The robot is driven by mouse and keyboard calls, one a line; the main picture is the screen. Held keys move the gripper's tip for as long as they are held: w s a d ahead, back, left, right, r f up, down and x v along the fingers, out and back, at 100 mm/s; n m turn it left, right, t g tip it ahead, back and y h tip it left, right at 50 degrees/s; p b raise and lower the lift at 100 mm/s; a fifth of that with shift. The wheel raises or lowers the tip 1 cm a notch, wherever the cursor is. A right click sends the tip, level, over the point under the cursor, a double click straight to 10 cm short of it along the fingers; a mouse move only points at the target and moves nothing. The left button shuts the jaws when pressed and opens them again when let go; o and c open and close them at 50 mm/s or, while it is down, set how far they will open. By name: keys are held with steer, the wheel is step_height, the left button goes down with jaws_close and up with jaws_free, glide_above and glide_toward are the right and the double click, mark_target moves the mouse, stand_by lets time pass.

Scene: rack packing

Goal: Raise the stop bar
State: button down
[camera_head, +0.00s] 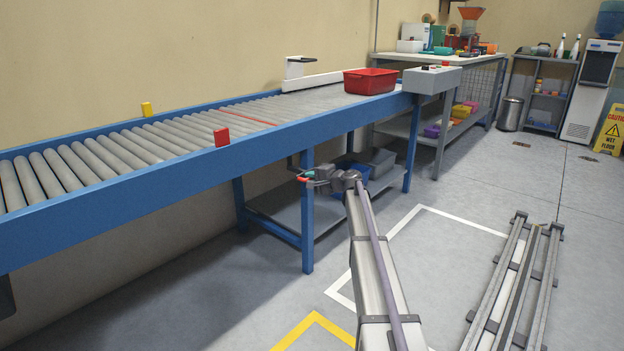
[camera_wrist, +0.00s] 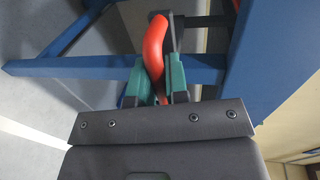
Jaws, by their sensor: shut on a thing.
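My gripper (camera_head: 308,175) is beside the front side of the blue roller conveyor, below its rail and near a leg. In the wrist view my gripper (camera_wrist: 157,88) has its two green fingers closed on a curved red handle (camera_wrist: 154,45). The handle joins a dark part behind it. In the head view the handle is small and mostly hidden by my gripper. A thin red bar (camera_head: 247,115), which looks like the stop bar, lies across the conveyor, low and about level with the rollers.
A red bin (camera_head: 370,81) sits at the conveyor's far end, near a grey control box (camera_head: 432,79). A red marker (camera_head: 221,137) and a yellow marker (camera_head: 146,109) stand on the rails. Blue legs and a lower shelf (camera_head: 283,222) are close to my gripper.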

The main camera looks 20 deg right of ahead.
stand_by(0.3)
step_height(320, 180, up, 7)
steer(key=p, duration=0.6)
steer(key=shift+f+p, duration=0.15)
steer(key=shift+p, duration=0.2)
steer(key=shift+w+f, duration=0.1)
steer(key=shift+f, duration=0.15)
steer(key=c, duration=1.5)
jaws_free()
steer(key=shift+r, duration=0.15)
steer(key=o, duration=0.4)
steer(key=shift+s, duration=0.2)
steer(key=p+v, duration=0.2)
steer(key=v, duration=0.8)
steer(key=shift+s+d+r, duration=0.1)
steer(key=shift+s+d, duration=0.15)
